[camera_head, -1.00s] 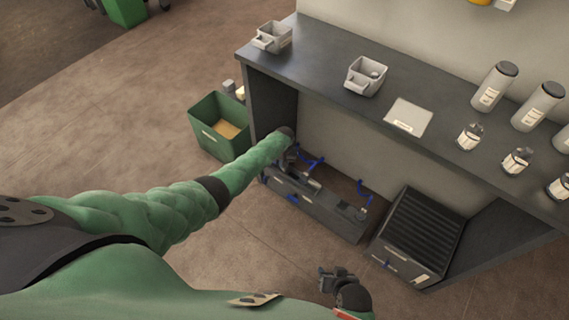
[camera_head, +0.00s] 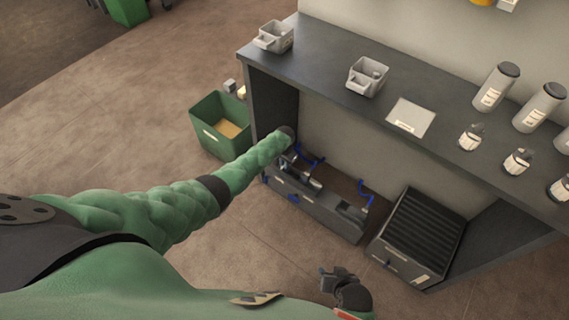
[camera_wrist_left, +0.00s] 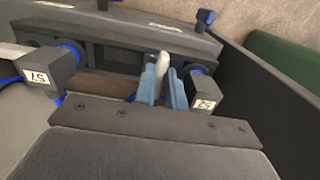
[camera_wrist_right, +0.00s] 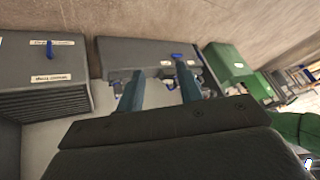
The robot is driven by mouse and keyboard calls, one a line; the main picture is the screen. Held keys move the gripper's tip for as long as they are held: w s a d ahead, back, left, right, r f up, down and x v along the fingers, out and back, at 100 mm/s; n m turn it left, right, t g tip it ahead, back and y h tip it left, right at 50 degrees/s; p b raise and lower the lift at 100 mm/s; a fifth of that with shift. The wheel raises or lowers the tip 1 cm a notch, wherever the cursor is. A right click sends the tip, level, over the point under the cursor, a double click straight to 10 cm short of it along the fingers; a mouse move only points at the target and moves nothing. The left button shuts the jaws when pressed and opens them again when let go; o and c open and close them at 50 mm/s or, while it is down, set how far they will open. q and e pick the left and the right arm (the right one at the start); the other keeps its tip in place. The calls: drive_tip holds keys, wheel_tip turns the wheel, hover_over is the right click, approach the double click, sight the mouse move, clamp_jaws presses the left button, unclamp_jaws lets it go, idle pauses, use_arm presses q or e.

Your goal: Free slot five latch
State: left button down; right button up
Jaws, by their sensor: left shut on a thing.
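A long dark unit (camera_head: 325,214) with blue parts lies on the floor under the bench. My left gripper (camera_head: 305,172) reaches into its left end. In the left wrist view, the blue fingers of my left gripper (camera_wrist_left: 164,85) are shut on a pale, rounded lever-like piece (camera_wrist_left: 163,62). Dark blocks with blue rings stand on either side, the left block (camera_wrist_left: 39,78) and the right block (camera_wrist_left: 204,100). Their small white labels are hard to read for certain. My right gripper (camera_head: 332,282) is low in front of the unit; in the right wrist view (camera_wrist_right: 158,92) its fingers are apart and empty.
A green bin (camera_head: 221,125) stands left of the bench (camera_head: 340,110). A ribbed dark box (camera_head: 416,238) stands right of the unit. The bench top holds grey bins, a white plate and several canisters. The floor in front is clear.

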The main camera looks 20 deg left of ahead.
drive_tip(key=shift+w+r, duration=0.15)
drive_tip(key=shift+r, duration=0.05)
use_arm(q)
drive_tip(key=c, duration=1.5)
unclamp_jaws()
drive_tip(key=shift+o, duration=0.2)
use_arm(e)
drive_tip(key=shift+r, duration=0.1)
